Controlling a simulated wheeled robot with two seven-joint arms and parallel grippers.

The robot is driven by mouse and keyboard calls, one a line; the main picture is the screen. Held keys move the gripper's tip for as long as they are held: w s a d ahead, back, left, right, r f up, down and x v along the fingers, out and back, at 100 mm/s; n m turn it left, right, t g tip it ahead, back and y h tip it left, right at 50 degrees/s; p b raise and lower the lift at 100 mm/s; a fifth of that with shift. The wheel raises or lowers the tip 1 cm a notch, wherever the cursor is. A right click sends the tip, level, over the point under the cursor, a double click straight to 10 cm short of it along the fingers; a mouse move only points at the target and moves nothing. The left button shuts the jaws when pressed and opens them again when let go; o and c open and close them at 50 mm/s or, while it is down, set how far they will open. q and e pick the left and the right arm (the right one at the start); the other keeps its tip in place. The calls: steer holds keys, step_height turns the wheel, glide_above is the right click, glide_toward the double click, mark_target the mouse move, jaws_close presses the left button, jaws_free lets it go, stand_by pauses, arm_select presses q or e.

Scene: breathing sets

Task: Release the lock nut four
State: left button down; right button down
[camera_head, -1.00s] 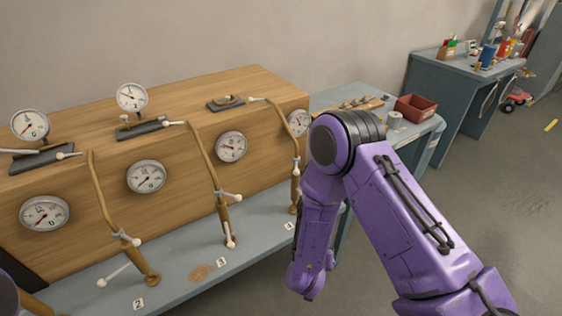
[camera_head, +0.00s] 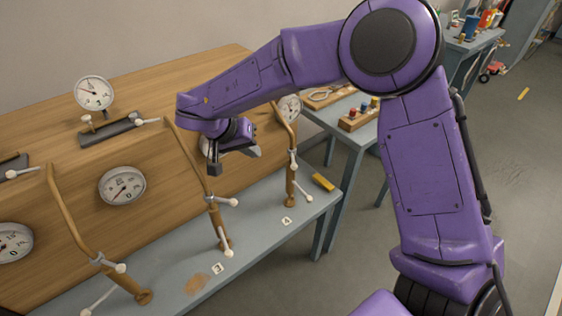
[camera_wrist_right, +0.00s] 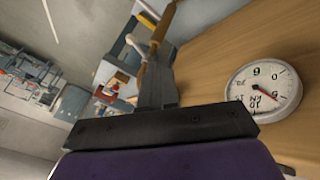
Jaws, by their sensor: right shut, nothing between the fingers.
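The number 4 label (camera_head: 286,221) lies on the bench in front of the right-hand brown pipe (camera_head: 291,185). White-ended handles (camera_head: 303,198) stick out from this pipe; I cannot tell which part is the lock nut. My right gripper (camera_head: 215,168) is shut and empty, in front of the wooden box. It is left of pipe four, apart from it, close to the upper part of pipe three (camera_head: 190,155). In the right wrist view the shut fingers (camera_wrist_right: 157,85) point toward a brown pipe (camera_wrist_right: 160,35). My left gripper is not in view.
The wooden box (camera_head: 150,140) carries several gauges, one close by in the wrist view (camera_wrist_right: 263,92). Pipe three has white handles (camera_head: 222,201) by label 3 (camera_head: 217,268). A yellow block (camera_head: 323,182) lies at the bench's right end. Floor is open at right.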

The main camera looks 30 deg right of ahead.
mark_target(294, 167)
steer(key=s+d+f+p, duration=0.1)
steer(key=s+d+f, duration=0.1)
steer(key=d+f, duration=0.5)
steer(key=shift+d+f, duration=0.2)
steer(key=shift+d, duration=0.3)
steer(key=shift+w, duration=0.1)
